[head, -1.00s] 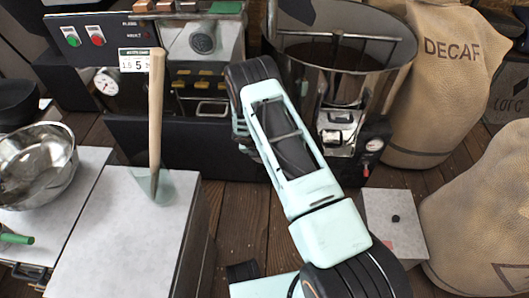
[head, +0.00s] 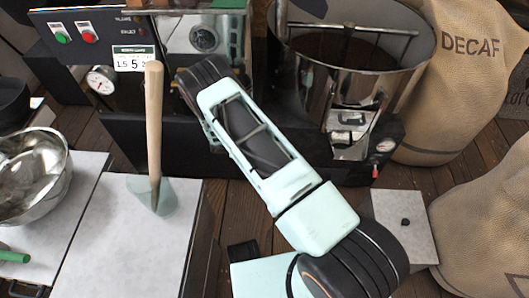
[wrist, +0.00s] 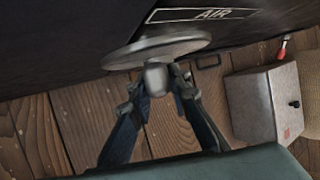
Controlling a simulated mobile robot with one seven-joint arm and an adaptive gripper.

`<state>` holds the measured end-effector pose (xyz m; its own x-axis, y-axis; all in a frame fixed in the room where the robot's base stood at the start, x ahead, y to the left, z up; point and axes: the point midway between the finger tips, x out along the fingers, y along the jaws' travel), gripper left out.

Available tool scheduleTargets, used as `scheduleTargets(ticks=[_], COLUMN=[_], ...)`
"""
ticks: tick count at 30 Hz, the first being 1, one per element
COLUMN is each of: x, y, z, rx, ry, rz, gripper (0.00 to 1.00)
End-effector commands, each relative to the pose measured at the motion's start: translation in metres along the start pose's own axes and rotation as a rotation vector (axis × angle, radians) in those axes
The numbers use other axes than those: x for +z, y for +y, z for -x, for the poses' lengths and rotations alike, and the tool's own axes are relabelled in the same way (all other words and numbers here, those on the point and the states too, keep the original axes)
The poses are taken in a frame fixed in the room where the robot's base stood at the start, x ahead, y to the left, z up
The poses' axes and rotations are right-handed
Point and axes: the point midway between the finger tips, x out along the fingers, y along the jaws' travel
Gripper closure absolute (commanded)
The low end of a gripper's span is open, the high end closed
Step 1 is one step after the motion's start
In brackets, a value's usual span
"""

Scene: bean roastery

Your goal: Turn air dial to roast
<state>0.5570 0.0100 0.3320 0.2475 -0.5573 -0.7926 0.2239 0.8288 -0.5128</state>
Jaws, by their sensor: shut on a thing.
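The air dial (wrist: 155,50) is a round grey metal disc with a stubby knob at its centre, on the dark machine front in the wrist view. A dark label (wrist: 210,15) with the word AIR is beside it. My gripper (wrist: 157,82) is shut on the dial's knob, one finger on each side. The disc is seen nearly edge-on, so its pointer and any roast mark cannot be read. In the head view my arm covers the dial and gripper.
The roaster front (head: 130,140) has a gauge (head: 101,79), two buttons and a display. A steel drum (head: 350,60) stands at its right. A DECAF sack (head: 465,80) is at right. Floorboards are clear below the dial.

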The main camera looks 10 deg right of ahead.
Motion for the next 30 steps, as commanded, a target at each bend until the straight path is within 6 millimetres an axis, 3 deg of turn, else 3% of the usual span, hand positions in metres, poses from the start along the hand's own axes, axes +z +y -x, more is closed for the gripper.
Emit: scheduleTargets(ticks=[6, 7, 12, 22, 30], x=[-0.002, -0.002, -0.002, -0.001, 0.0], y=[0.001, 0.001, 0.001, 0.001, 0.001], z=[-0.001, -0.001, -0.001, 0.005, 0.045], rx=[0.0, 0.001, 0.001, 0.002, 0.003], ry=[0.002, 0.003, 0.002, 0.001, 0.0], rz=[0.004, 0.004, 0.003, 0.002, 0.002], gripper=[1.0, 0.82, 0.65, 0.65, 0.65])
